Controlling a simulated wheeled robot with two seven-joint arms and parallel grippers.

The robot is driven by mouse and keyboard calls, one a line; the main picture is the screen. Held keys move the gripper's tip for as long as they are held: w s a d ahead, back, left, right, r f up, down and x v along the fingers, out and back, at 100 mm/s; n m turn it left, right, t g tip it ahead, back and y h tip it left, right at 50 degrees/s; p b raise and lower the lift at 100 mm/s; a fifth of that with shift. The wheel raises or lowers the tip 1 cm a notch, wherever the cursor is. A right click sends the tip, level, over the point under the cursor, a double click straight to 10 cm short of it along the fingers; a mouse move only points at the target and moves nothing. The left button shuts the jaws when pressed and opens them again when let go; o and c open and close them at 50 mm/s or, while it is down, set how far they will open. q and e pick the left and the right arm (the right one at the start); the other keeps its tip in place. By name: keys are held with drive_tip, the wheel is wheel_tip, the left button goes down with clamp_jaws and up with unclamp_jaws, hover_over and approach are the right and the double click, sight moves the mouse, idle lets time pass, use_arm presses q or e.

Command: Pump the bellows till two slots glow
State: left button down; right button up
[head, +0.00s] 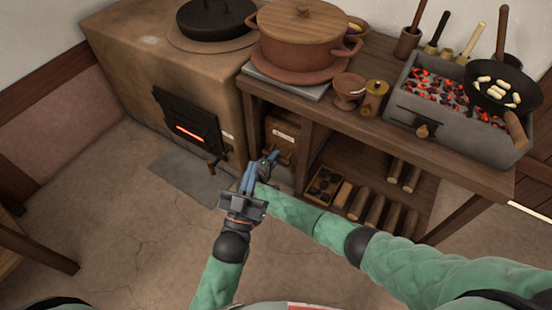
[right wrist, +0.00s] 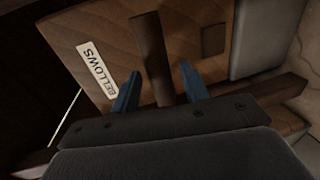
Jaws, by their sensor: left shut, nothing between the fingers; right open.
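The bellows (head: 283,126) stand low under the table beside the stove, with a white label. In the right wrist view the bellows (right wrist: 190,35) fill the picture, labelled BELLOWS, and a wooden handle (right wrist: 151,55) rises from them. My right gripper (right wrist: 160,88) is open, one blue finger on each side of the handle, with gaps showing; it also shows in the head view (head: 270,157), partly behind my left gripper. My left gripper (head: 249,172) is shut and empty in front of the bellows. The stove door (head: 190,122) shows one glowing orange slot (head: 188,132).
The table (head: 335,118) carries a large lidded pot (head: 302,38), small cups and a coal brazier (head: 450,135) with a pan (head: 503,88). Several logs (head: 377,212) and a divided box (head: 326,187) lie on its lower shelf.

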use_arm(q)
drive_tip(key=shift+s+a+r+t, duration=0.15)
drive_tip(key=shift+r+t, duration=0.1)
drive_tip(key=shift+r, duration=0.4)
drive_tip(key=shift+s+r+t, duration=0.1)
drive_tip(key=shift+r+t, duration=0.15)
drive_tip(key=shift+r, duration=0.4)
use_arm(e)
drive_tip(key=shift+x, duration=0.85)
